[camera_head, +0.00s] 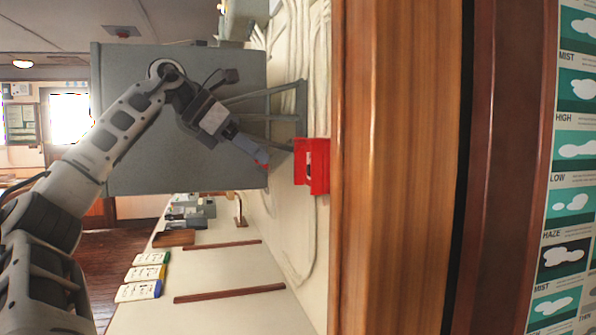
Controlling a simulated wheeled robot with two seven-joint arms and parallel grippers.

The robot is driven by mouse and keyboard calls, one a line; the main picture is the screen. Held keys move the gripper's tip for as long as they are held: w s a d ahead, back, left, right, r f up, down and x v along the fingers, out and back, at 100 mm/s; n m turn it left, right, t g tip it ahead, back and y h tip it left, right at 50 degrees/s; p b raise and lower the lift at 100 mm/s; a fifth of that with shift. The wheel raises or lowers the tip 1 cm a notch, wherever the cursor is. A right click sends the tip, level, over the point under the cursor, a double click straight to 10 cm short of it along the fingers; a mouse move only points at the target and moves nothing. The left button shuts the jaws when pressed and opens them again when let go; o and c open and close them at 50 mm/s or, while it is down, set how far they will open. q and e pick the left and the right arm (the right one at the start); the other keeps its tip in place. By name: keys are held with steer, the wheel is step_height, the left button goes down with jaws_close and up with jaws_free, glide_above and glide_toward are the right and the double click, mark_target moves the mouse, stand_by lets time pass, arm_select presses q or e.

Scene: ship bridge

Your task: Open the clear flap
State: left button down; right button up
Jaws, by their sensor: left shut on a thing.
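A small red box (317,166) with an open-looking front and a dark part inside is fixed to the cream wall, right of the picture's centre. The clear flap cannot be made out clearly against the wall and the grey cabinet. My left gripper (262,162) reaches in from the left, with its fingertips just left of the red box and a visible gap between them and its red body. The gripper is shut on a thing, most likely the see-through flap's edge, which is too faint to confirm. My right gripper is not in view.
A large grey cabinet (135,150) on a bracket (300,110) is behind my left arm. A wooden post (400,180) stands close right of the red box. Below, a pale counter (220,265) holds several booklets (139,290) and wooden strips.

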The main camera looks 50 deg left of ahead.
arm_select(q)
step_height(320, 180, up, 4)
steer(key=p, duration=0.3)
steer(key=shift+s, duration=0.15)
steer(key=c, duration=2.1)
jaws_free()
steer(key=o, duration=0.8)
steer(key=shift+w+f, duration=0.2)
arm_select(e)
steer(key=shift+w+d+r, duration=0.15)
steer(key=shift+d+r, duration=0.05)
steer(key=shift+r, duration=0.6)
arm_select(q)
steer(key=p+v, duration=0.2)
steer(key=v, duration=1.4)
steer(key=shift+p, duration=0.35)
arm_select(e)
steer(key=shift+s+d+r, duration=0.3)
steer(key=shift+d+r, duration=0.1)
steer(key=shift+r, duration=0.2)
